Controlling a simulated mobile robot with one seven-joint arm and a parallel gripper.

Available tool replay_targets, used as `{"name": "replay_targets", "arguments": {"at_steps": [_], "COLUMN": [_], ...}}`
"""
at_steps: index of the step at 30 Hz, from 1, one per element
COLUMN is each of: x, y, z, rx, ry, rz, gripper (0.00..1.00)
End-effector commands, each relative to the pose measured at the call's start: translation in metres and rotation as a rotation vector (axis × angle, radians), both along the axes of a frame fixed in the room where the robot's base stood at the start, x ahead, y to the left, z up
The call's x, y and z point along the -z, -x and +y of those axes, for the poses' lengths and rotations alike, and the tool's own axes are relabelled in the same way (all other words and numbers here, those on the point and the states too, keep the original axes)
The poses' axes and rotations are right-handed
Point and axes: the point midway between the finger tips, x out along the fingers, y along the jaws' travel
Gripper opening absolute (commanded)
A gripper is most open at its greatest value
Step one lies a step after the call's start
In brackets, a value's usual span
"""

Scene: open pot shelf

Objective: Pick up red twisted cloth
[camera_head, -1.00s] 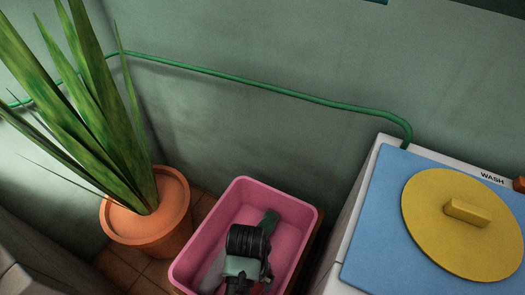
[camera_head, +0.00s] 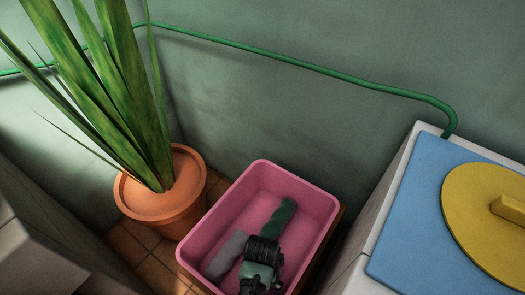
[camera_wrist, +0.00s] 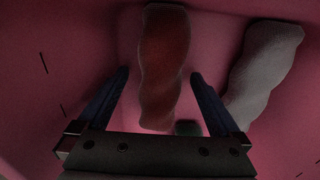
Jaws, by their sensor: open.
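The red twisted cloth (camera_wrist: 165,62) lies inside the pink basin (camera_head: 205,226) in the wrist view, long and dark red. It does not show in the head view. My gripper (camera_wrist: 158,76) is open, with one finger on each side of the cloth's lower half as seen from the wrist. I cannot tell whether the fingers touch it or how far above it they are. In the head view, my gripper (camera_head: 262,275) is over the near part of the basin, its fingertips hidden.
A grey cloth (camera_wrist: 264,68) lies right of the red one in the wrist view. A green twisted cloth (camera_head: 277,217) lies toward the basin's far end. The basin walls surround my gripper. A potted plant (camera_head: 160,205) stands left, a blue-topped washing machine (camera_head: 420,225) right.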

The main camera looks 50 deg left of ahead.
Motion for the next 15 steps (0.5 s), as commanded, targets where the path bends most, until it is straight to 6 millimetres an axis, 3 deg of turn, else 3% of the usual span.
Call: {"name": "replay_targets", "arguments": {"at_steps": [2,9,15], "x": [0.0107,0.0098,0.0096], "y": [-0.0005,-0.0007,-0.0008], "z": [0.0002,0.0005,0.0005], "rx": [0.000,0.000,0.000], "ry": [0.000,-0.001,0.000], "rz": [0.000,-0.002,-0.002], "gripper": [1.00,0.98,0.62]}}
